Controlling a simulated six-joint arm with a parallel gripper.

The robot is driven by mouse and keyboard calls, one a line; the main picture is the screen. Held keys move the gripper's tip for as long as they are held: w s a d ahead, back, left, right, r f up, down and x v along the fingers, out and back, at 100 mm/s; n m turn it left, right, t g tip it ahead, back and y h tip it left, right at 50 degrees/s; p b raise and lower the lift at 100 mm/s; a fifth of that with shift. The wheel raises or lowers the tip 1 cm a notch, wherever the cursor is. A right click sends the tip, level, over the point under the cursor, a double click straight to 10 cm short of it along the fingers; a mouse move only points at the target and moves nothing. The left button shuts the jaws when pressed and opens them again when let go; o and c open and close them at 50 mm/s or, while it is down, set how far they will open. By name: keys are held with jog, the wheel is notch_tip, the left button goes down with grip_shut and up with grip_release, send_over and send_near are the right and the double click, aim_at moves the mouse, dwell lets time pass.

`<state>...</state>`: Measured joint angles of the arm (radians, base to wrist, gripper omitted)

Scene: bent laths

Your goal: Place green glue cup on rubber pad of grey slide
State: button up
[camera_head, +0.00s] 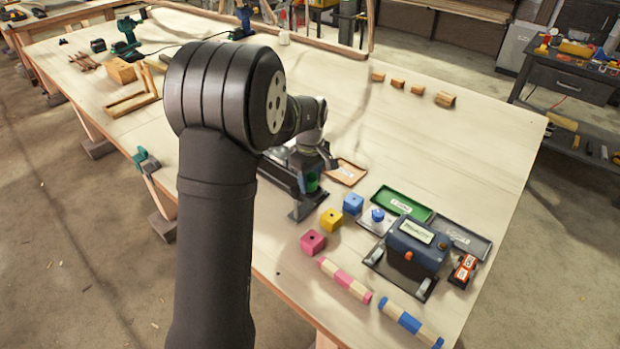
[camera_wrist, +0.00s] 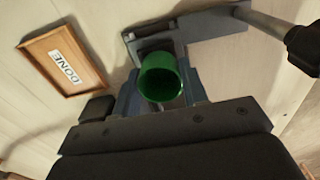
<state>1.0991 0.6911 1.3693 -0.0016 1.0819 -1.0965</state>
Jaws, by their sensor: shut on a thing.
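The green glue cup (camera_head: 312,182) is between the fingers of my gripper (camera_head: 314,172), which is shut on it. In the wrist view, the cup (camera_wrist: 160,80) shows its open mouth, with the fingers of my gripper (camera_wrist: 162,98) on either side. The grey slide (camera_wrist: 215,24) lies just beyond the cup in that view. A dark pad-like patch (camera_wrist: 152,44) on it is partly hidden behind the cup. In the head view, a grey part of the slide (camera_head: 306,208) shows below the cup. I cannot tell whether the cup touches the pad.
A wooden tray marked DONE (camera_wrist: 65,62) lies beside the slide. Blue (camera_head: 353,203), yellow (camera_head: 331,220) and pink (camera_head: 313,241) blocks stand nearby. A green tray (camera_head: 402,203) and a dark blue machine (camera_head: 416,246) are to the right. A metal rod with a black knob (camera_wrist: 304,45) extends near the slide.

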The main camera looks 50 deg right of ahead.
jog(key=shift+f, duration=0.1)
jog(key=o, duration=0.9)
jog(key=shift+o, duration=0.2)
notch_tip(320, 180, up, 12)
jog(key=shift+r, duration=0.2)
jog(key=shift+f, duration=0.15)
notch_tip(320, 180, down, 12)
jog(key=shift+r, duration=2.05)
